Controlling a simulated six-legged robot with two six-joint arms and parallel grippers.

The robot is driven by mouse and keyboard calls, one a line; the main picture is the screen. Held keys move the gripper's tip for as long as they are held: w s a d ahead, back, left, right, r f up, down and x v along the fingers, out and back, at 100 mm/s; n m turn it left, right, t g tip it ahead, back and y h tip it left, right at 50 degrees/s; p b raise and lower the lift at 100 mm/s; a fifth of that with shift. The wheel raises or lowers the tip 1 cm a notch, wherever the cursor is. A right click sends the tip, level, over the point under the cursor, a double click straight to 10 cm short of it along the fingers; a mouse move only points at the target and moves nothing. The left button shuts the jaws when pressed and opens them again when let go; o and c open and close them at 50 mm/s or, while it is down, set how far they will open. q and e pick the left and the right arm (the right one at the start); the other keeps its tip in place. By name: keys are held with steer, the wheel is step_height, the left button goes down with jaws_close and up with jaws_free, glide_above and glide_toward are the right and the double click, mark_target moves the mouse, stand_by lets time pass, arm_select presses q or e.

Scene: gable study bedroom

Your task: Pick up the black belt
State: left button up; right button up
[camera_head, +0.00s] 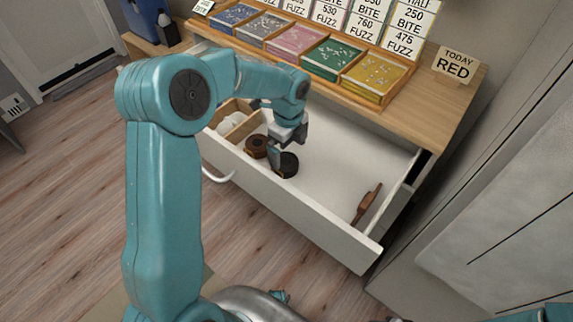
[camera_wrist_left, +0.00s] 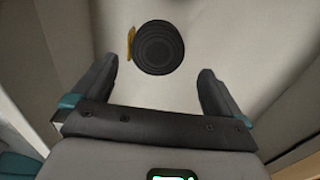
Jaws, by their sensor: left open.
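The black belt (camera_head: 289,166) is a round coil lying in the open white drawer near its front wall. In the left wrist view the coiled belt (camera_wrist_left: 158,48) lies flat ahead of the fingers, with a gold buckle at its left edge. My left gripper (camera_head: 288,146) is open above the belt, pointing down. In the left wrist view the open left gripper (camera_wrist_left: 158,68) has a finger on either side of the belt's line, with nothing between them visibly held. My right gripper is not in view.
A brown coiled belt (camera_head: 256,146) lies close left of the black one, beside a wooden divider box (camera_head: 243,127) with white items. A brown object (camera_head: 367,203) lies at the drawer's right. The drawer floor (camera_head: 335,160) between is clear. Colored trays (camera_head: 298,39) stand on the desk above.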

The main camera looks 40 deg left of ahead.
mark_target(286, 161)
arm_select(q)
steer(key=f, duration=0.5)
steer(key=shift+s+a+f+b, duration=0.2)
steer(key=shift+a+f+b, duration=0.1)
steer(key=shift+f, duration=0.1)
steer(key=c, duration=1.1)
